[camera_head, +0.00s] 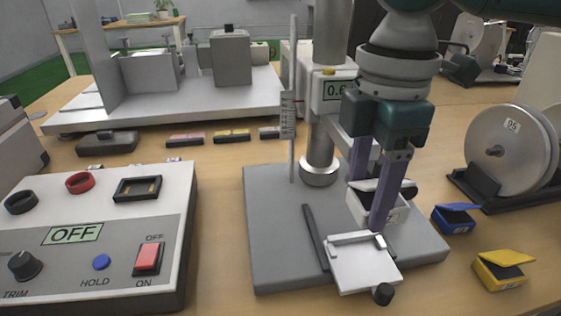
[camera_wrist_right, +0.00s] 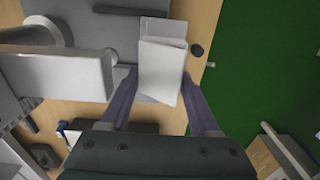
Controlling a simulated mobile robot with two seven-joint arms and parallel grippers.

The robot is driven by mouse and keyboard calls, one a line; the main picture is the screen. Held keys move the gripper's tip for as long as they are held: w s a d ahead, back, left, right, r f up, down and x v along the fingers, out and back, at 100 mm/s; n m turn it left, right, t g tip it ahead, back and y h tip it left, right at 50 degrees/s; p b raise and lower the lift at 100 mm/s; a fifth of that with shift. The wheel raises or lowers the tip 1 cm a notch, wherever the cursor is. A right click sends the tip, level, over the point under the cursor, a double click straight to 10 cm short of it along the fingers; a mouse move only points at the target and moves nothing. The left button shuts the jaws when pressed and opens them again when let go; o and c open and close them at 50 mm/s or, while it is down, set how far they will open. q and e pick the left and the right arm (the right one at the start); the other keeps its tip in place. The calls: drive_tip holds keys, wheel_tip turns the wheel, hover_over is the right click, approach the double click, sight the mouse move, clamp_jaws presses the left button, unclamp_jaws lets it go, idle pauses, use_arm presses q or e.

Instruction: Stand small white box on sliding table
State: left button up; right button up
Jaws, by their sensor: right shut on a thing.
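My right gripper (camera_head: 370,200) is shut on the small white box (camera_head: 360,209), one purple finger on each side. The box is just behind the white sliding table (camera_head: 365,265), which sits at the front of the grey instrument base (camera_head: 270,235). In the right wrist view the box (camera_wrist_right: 160,70) lies between the two fingers, and the sliding table (camera_wrist_right: 163,27) shows partly behind its far end. I cannot tell whether the box touches anything below it. My left gripper is not in view.
The instrument column (camera_head: 321,150) stands close left of the gripper. A black knob (camera_head: 383,294) is at the sliding table's front. Blue (camera_head: 455,217) and yellow (camera_head: 503,270) boxes lie right of the base. A control box (camera_head: 100,235) reading OFF stands left.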

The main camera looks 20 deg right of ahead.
wheel_tip(320, 180, down, 7)
drive_tip(key=shift+r+b, duration=0.2)
drive_tip(key=shift+b, duration=0.55)
drive_tip(key=shift+f, duration=0.1)
drive_tip(key=shift+f, duration=0.6)
drive_tip(key=o, duration=1.1)
